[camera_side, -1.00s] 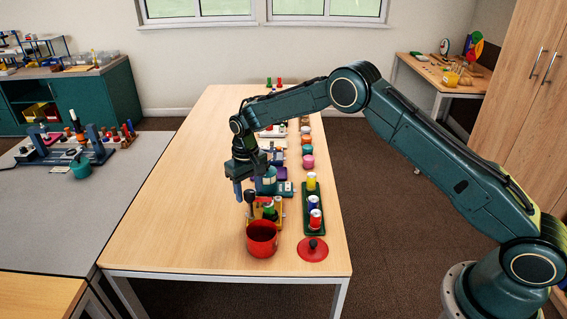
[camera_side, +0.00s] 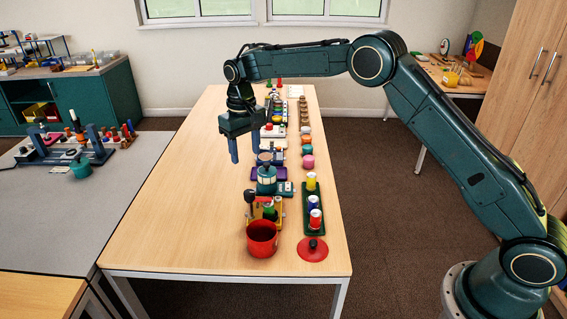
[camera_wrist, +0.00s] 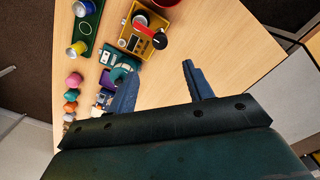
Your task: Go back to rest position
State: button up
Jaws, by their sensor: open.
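My gripper (camera_side: 245,155) is open and empty, pointing down above the wooden table (camera_side: 165,215). Its two blue fingers stand well apart, with nothing between them. In the wrist view my gripper (camera_wrist: 158,85) also shows open, with bare tabletop between and beyond the fingers. In the side view the right finger overlaps the things behind it, so its exact height above the table is hard to tell.
Below and near my gripper are a teal-and-white canister (camera_side: 266,178), a yellow device (camera_side: 265,212) with a black-knobbed lever, a red pot (camera_side: 262,240), a red lid (camera_side: 312,250) and a green tray (camera_side: 314,228) with coloured cans. The table's left side is clear.

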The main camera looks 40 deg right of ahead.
jog(key=shift+r, duration=0.3)
jog(key=s+d+r+t, duration=0.1)
jog(key=s+d+r, duration=0.1)
jog(key=s+r, duration=0.7)
jog(key=s+d+r+t, duration=0.2)
jog(key=s+d+r, duration=0.1)
jog(key=s+r, duration=0.65)
jog(key=s+d+f+t, duration=0.1)
jog(key=s+f, duration=0.1)
jog(key=s, duration=0.9)
jog(key=s+d+f+t, duration=0.1)
jog(key=s+f, duration=0.1)
jog(key=s, duration=1)
jog(key=shift+s+f+t, duration=0.2)
jog(key=shift+s+t, duration=0.1)
jog(key=shift+d, duration=0.1)
jog(key=shift+c, duration=0.2)
